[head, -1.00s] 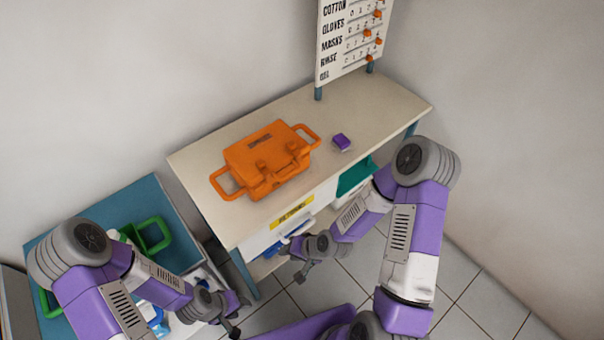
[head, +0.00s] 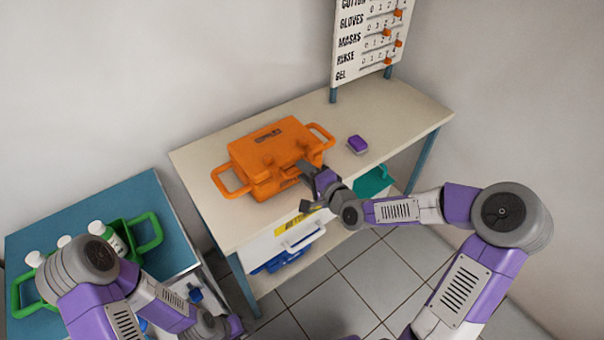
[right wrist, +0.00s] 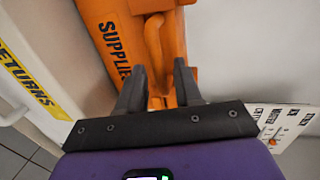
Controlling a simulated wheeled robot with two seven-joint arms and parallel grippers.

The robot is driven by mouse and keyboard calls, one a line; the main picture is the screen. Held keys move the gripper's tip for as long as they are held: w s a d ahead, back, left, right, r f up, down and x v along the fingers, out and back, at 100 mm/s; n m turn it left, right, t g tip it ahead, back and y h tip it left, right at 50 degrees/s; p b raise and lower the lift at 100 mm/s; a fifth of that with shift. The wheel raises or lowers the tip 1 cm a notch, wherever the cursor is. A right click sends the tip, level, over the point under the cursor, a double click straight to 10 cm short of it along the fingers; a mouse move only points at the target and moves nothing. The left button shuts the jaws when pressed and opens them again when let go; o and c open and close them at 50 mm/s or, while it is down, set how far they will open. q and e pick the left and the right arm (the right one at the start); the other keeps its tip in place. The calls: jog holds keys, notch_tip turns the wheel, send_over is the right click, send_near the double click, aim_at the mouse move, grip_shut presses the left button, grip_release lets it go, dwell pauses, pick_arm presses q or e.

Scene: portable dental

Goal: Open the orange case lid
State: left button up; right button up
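The orange case (head: 262,156) sits shut on the beige table, with a loop handle at each end and latches on its front. In the right wrist view the case (right wrist: 112,32) shows its "SUPPLIES" lettering and a front handle (right wrist: 155,45). My right gripper (head: 304,187) is at the case's front right side. Its two fingers are apart (right wrist: 158,82), with part of the case's front seen between them; I cannot tell whether they touch it. My left arm is at the lower left, and its gripper is not visible in the head view.
A small purple box (head: 357,145) lies right of the case on the table (head: 212,215). A board with orange sliders (head: 368,40) stands at the back right. A blue table (head: 165,200) with a green carrier (head: 150,232) is at left. Bins sit on the shelf below.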

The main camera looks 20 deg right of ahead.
jog(key=shift+x, duration=0.9)
grip_shut()
